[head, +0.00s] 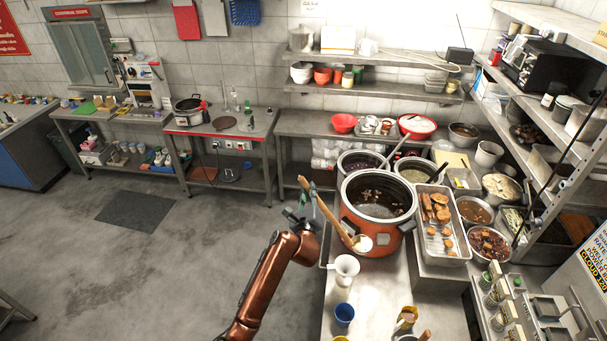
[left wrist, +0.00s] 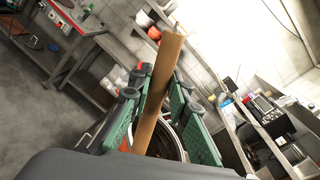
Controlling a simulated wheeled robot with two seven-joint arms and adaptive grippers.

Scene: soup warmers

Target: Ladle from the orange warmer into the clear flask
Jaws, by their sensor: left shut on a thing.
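The orange warmer (head: 372,234) stands on the counter, its open pot holding dark liquid with some floating pieces. My left gripper (head: 311,208) is shut on the wooden handle of a ladle (head: 331,214). The handle (left wrist: 160,90) also shows between the green finger pads in the left wrist view. The ladle slants down to the right. Its pale bowl (head: 362,243) appears outside the pot, against the warmer's front wall. A white funnel (head: 346,265) stands nearer the front, over what looks like the clear flask (head: 342,290); the flask is hard to make out. My right gripper is not in view.
A blue cup (head: 344,314) stands in front of the funnel. Two more pots (head: 358,162) stand behind the warmer. A metal tray of food (head: 440,228) and several bowls are to its right. Open floor lies left of the counter.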

